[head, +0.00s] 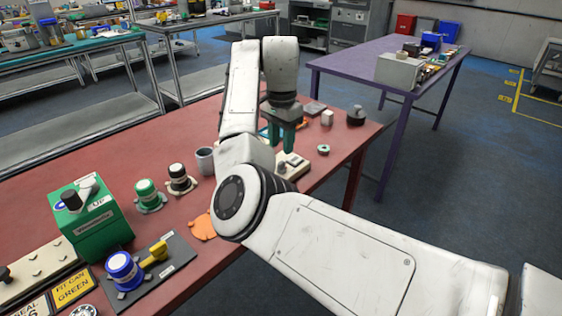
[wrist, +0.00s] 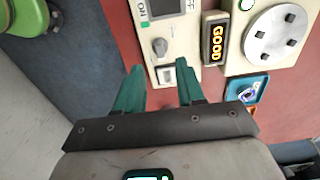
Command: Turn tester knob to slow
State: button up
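The cream tester (wrist: 182,28) lies ahead of my gripper in the wrist view, with a small grey knob (wrist: 160,47) on its face. Print near its top edge looks like ON and OFF; no slow marking is readable. In the head view a cream device (head: 291,168) sits below my gripper, partly hidden by my arm. My gripper (wrist: 159,64) is open, its two green fingers apart with nothing between them. In the wrist view the knob appears just beyond the gap between the fingertips; contact is not visible. In the head view my gripper (head: 282,147) points down above the red table.
A lit GOOD sign (wrist: 215,40) and a cream unit with a round white disc (wrist: 274,35) stand right of the tester. In the head view, a green box (head: 95,222), a blue-topped knob unit (head: 124,270) and a grey cup (head: 205,161) stand on the red table.

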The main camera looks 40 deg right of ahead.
aim_at(282, 162)
notch_tip(282, 162, down, 6)
jog(key=shift+r, duration=0.1)
dwell(0.4)
grip_shut()
